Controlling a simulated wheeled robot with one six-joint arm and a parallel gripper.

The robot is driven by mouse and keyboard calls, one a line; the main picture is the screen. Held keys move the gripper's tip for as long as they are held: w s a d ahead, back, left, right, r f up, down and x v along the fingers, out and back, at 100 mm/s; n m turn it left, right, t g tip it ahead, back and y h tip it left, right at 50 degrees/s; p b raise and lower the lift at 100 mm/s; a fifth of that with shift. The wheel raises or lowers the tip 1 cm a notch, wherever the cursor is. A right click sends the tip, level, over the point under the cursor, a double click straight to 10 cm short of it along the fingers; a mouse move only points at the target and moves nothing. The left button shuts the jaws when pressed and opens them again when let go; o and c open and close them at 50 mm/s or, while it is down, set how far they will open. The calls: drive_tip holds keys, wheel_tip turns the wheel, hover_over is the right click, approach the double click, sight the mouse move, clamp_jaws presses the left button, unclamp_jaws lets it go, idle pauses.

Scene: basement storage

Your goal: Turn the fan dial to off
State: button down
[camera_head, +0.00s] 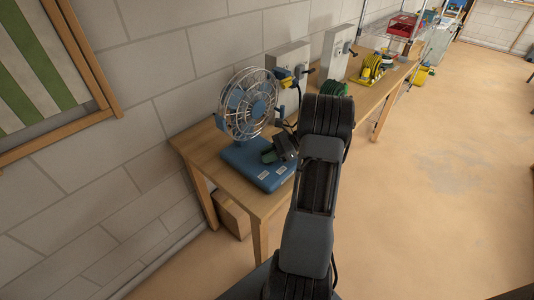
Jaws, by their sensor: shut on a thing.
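A blue desk fan (246,108) with a wire guard stands upright at the near end of a wooden table (205,160). Its blue base (258,172) has pale labels along the front edge. My gripper (268,156) is at the top of the base, just below and right of the fan head. It is shut on what appears to be the fan dial, which the fingers hide. The dial's setting cannot be seen. My dark arm reaches up from the bottom of the picture and covers part of the table's right side.
A green cable coil (333,88) and a yellow reel (372,66) are farther along. A cardboard box (233,214) is under the table. The floor (430,190) to the right is clear.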

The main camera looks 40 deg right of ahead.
drive_tip(key=shift+n+g, duration=0.3)
drive_tip(key=shift+g, duration=0.1)
drive_tip(key=c, duration=1.1)
unclamp_jaws()
drive_tip(key=v, duration=1.3)
drive_tip(key=shift+s+d, duration=0.2)
drive_tip(key=shift+d, duration=0.15)
